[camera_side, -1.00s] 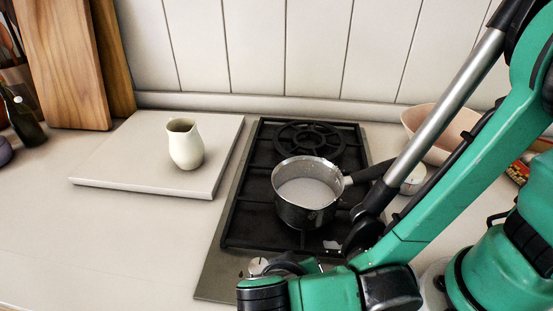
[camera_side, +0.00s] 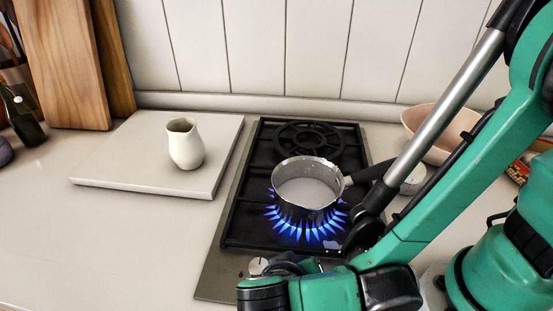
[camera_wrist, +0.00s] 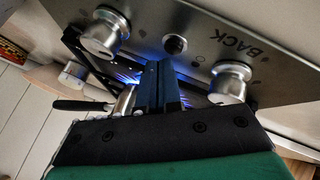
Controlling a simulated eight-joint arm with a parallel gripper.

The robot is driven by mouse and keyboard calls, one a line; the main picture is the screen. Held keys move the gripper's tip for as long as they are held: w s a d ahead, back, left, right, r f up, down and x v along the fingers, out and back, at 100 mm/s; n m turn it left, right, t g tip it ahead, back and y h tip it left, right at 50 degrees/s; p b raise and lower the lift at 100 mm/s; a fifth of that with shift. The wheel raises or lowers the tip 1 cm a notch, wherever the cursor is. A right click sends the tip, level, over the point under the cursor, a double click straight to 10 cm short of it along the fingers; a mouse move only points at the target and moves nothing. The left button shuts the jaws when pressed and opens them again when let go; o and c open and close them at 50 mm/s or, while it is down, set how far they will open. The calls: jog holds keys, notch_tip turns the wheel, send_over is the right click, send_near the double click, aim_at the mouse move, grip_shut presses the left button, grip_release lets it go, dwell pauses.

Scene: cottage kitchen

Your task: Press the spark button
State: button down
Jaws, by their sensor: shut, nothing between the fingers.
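The spark button (camera_wrist: 174,45) is a small dark round button on the grey metal hob panel (camera_wrist: 205,40), between two silver knobs. My gripper (camera_wrist: 160,66) is shut and empty, its fingertips just short of the button in the wrist view; I cannot tell if they touch it. In the side view my wrist hides the button and the fingers. Blue flames (camera_side: 308,228) burn on the front burner of the hob (camera_side: 238,228), under a metal saucepan (camera_side: 306,168) of pale liquid. The flames' blue glow also shows in the wrist view.
Silver knobs (camera_wrist: 103,35) (camera_wrist: 230,82) stand on both sides of the button. A cream jug (camera_side: 185,145) stands on a pale board (camera_side: 110,165) left of the hob. A pinkish bowl (camera_side: 440,130) is at the right. The counter's front left is clear.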

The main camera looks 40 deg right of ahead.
aim_at(316, 209)
jog(key=shift+r, duration=3.05)
jog(key=w+d+y, duration=0.1)
jog(key=d, duration=0.1)
jog(key=w+d+r+n+y, duration=0.1)
jog(key=w+d+y, duration=0.1)
jog(key=w+d+r+n+y, duration=0.1)
jog(key=w+d, duration=0.1)
jog(key=d, duration=0.1)
jog(key=shift+y, duration=0.3)
jog(key=d+r+t, duration=0.1)
jog(key=d, duration=0.1)
jog(key=w+d+r+n+t+y, duration=0.1)
jog(key=d, duration=0.2)
jog(key=w+d+r+n+t+y, duration=0.1)
jog(key=d+t, duration=0.1)
jog(key=d, duration=0.1)
jog(key=shift+w+d+r, duration=0.15)
jog(key=shift+w+r, duration=0.1)
jog(key=shift+r, duration=0.1)
